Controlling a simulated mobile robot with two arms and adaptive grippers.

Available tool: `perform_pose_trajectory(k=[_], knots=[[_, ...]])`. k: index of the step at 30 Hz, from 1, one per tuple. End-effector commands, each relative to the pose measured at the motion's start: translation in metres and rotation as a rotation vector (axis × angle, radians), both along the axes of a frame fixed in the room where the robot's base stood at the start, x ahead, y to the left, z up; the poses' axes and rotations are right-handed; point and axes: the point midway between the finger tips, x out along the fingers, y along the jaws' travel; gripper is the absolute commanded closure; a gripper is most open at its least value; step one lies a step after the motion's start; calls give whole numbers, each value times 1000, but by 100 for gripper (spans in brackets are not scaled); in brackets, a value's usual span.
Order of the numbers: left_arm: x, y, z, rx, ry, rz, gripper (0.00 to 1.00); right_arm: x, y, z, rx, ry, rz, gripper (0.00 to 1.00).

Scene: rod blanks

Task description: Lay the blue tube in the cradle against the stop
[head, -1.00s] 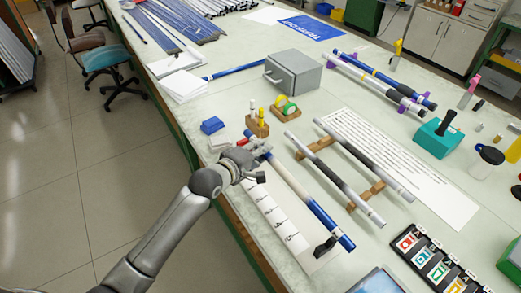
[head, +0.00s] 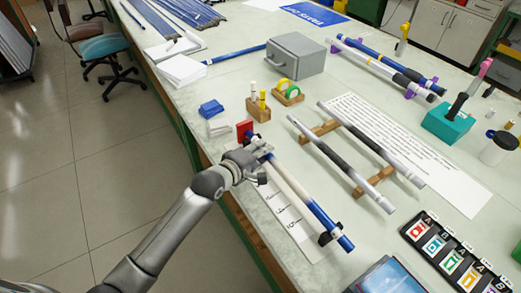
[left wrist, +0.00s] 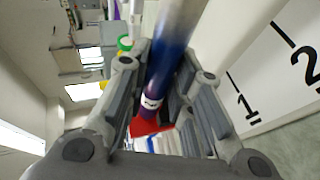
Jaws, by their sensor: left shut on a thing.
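The blue tube (head: 322,220), blue with a long white band, lies lengthwise above the numbered white strip (head: 296,230). My left gripper (head: 258,151) is shut on it near its far end; the left wrist view shows the tube (left wrist: 172,50) between the fingers (left wrist: 160,105). The red stop (head: 244,127) stands just beyond the far end and shows as red in the left wrist view (left wrist: 146,126). I cannot tell if they touch. The black cradle support (head: 326,238) is under or beside the near end; full seating is unclear. My right gripper is out of view.
Two grey-white rods (head: 325,155) rest on a wooden rack (head: 372,183) to the right. A small wooden holder (head: 258,110) and blue block (head: 211,108) lie beyond the stop. A label tray (head: 455,258) is at front right. The table's left edge is close.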

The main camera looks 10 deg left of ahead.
Motion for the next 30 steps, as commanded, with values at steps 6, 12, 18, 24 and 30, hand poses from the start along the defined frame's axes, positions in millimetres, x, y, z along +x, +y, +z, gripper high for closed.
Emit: perform_pose_trajectory(k=[6,12,18,24,30], knots=[[0,0,1,-1,-1,0,100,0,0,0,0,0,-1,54],[1,0,1,0,-1,0,100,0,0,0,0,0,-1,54],[2,2,1,-1,-2,0,100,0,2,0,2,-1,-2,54],[4,4,1,0,-1,0,100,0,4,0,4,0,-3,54],[6,6,1,0,-1,0,100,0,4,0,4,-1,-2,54]])
